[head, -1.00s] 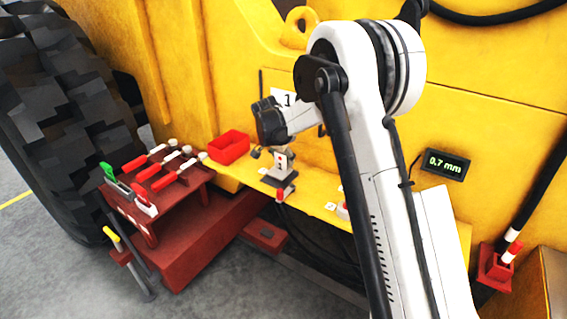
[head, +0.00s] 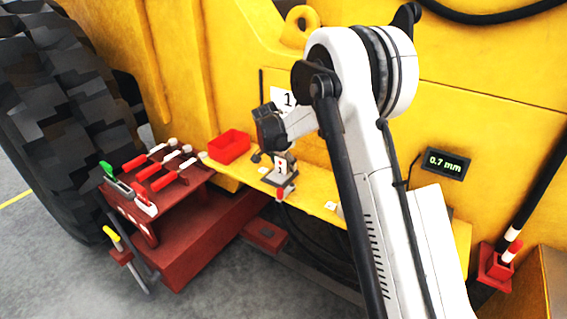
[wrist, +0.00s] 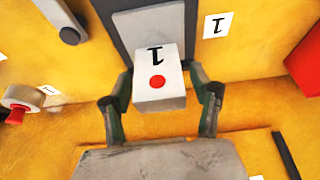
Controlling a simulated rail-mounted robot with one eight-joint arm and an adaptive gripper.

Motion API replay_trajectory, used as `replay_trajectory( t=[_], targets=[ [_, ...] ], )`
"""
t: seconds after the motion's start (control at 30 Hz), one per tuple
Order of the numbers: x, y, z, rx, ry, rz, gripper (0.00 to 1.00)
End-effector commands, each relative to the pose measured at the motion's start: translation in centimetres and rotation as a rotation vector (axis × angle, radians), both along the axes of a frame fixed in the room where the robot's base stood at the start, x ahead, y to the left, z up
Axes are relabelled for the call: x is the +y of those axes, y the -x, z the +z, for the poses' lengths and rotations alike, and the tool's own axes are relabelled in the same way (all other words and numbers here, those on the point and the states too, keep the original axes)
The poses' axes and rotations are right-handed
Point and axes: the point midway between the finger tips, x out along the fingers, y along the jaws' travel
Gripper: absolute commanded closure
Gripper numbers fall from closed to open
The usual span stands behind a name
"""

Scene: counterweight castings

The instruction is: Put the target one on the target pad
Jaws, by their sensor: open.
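A white block marked "1" with a red dot (wrist: 158,80) stands between the two fingers of my gripper (wrist: 160,92) in the wrist view. The fingers are apart, one on each side of the block; whether they touch it I cannot tell. A grey plate (wrist: 145,25) lies just behind the block. In the head view the block (head: 283,163) shows small on the yellow ledge, below my wrist. My gripper (head: 272,160) is partly hidden there. What the block rests on is not clear.
A red bin (head: 229,147) stands left on the yellow ledge (head: 318,190). A red bench (head: 165,190) with several red-handled tools is further left. A display (head: 446,163) reads 0.7 mm. A label "1" (wrist: 218,25) is beside the plate. A red knob (wrist: 17,112) is at left.

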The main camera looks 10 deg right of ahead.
Motion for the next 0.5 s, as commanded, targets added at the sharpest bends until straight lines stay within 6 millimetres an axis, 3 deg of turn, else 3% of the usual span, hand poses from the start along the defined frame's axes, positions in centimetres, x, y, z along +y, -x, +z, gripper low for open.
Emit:
replay_trajectory(
  t=[0.17, 0.5],
  targets=[
    [0.5, 0.5, 1.8, 0.000, 0.000, 0.001, 0.41],
    [2.4, 2.2, 8.0, 0.000, 0.000, 0.001, 0.41]
  ],
)
